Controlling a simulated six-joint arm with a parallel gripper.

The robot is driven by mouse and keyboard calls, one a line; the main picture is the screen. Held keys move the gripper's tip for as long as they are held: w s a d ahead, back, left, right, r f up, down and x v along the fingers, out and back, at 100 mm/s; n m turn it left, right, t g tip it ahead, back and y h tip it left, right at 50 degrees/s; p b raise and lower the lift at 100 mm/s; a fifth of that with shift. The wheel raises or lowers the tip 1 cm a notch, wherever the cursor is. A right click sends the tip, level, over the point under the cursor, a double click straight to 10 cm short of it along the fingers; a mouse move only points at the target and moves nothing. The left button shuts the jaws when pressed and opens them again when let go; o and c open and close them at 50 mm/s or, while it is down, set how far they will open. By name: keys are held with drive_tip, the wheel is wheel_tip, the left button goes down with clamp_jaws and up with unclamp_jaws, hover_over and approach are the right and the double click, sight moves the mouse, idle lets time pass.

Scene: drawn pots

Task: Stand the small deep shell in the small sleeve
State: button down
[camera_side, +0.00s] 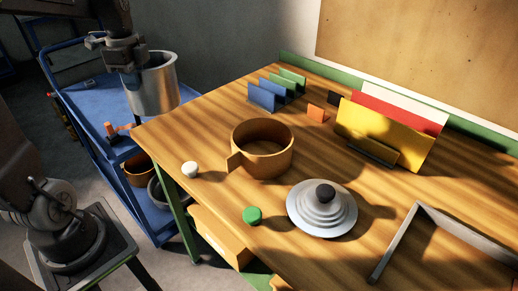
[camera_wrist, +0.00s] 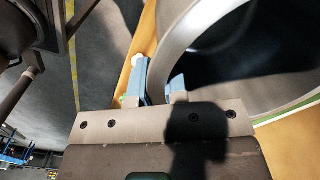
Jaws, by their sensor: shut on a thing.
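The small deep shell, seemingly the silver straight-walled pot (camera_side: 154,92), hangs upright in the air at the upper left of the side view, apart from the sleeve. My gripper (camera_side: 137,62) is shut on its wall near the rim, on the left side. In the wrist view my gripper (camera_wrist: 160,84) has its two blue-grey fingers either side of the wall, and the shell's pale rim and dark inside (camera_wrist: 235,45) fill the upper right. The small sleeve, seemingly the brown ring (camera_side: 262,158) with a tab at its left, stands open and empty-looking on the wooden table.
A stepped silver lid (camera_side: 322,215) with a black knob, a green knob (camera_side: 252,215) and a white knob (camera_side: 190,169) are on the table (camera_side: 205,120). A rack (camera_side: 385,130) and grey frame (camera_side: 420,210) stand right. A blue cart (camera_side: 85,105) stands left.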

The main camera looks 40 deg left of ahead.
drive_tip(key=w+d+r+m, duration=0.2)
drive_tip(key=w+d+m, duration=0.2)
drive_tip(key=d, duration=0.8)
drive_tip(key=w+d+r+m, duration=0.3)
drive_tip(key=w+d, duration=0.4)
drive_tip(key=d, duration=0.4)
drive_tip(key=shift+d+m+t, duration=0.4)
drive_tip(key=shift+m, duration=0.5)
drive_tip(key=shift+r, duration=0.1)
